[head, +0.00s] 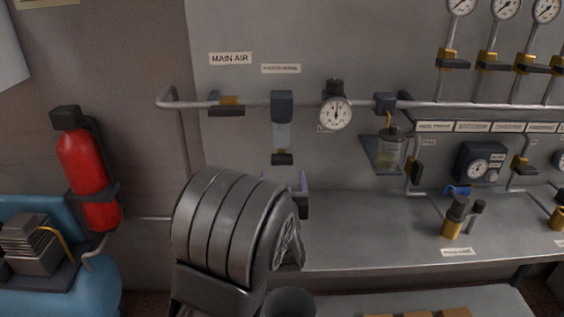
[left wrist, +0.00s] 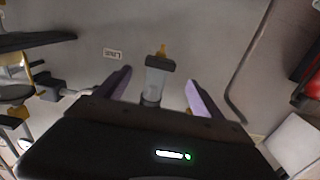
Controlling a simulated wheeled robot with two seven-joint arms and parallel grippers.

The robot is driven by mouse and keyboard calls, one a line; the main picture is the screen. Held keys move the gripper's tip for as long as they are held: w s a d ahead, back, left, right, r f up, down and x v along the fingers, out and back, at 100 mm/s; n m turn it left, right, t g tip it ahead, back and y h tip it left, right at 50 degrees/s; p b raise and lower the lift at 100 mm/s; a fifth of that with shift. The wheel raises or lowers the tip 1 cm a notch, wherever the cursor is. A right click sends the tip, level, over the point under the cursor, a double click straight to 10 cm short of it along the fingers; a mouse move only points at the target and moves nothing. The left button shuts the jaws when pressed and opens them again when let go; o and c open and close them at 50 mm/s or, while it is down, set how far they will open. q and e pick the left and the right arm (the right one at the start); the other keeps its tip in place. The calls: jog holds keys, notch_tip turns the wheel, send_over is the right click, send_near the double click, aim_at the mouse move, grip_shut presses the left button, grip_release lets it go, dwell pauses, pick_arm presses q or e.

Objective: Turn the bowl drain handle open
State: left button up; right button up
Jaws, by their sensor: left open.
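The filter bowl (head: 282,135) is a clear bluish cup under a dark head on the main air pipe in the head view. Its drain handle (head: 282,158) is a small dark bar at the bottom of the bowl. My left gripper (head: 285,181) is just below the handle, open and empty, its purple fingers partly hidden behind my own wrist. In the left wrist view, which is upside down, the handle (left wrist: 160,64) with a brass tip lies between and slightly beyond the open fingers (left wrist: 159,78). I see no clear contact. My right gripper is not in view.
A pressure gauge (head: 335,114) and an oil-cup unit (head: 388,150) hang right of the bowl. A yellow-and-black valve (head: 229,103) is on the pipe to its left. A grey bench (head: 380,235) runs below. A red extinguisher (head: 85,165) stands left.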

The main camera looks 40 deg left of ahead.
aim_at(282, 163)
pick_arm(q)
jog(key=shift+x, duration=4)
jog(key=c, duration=1.4)
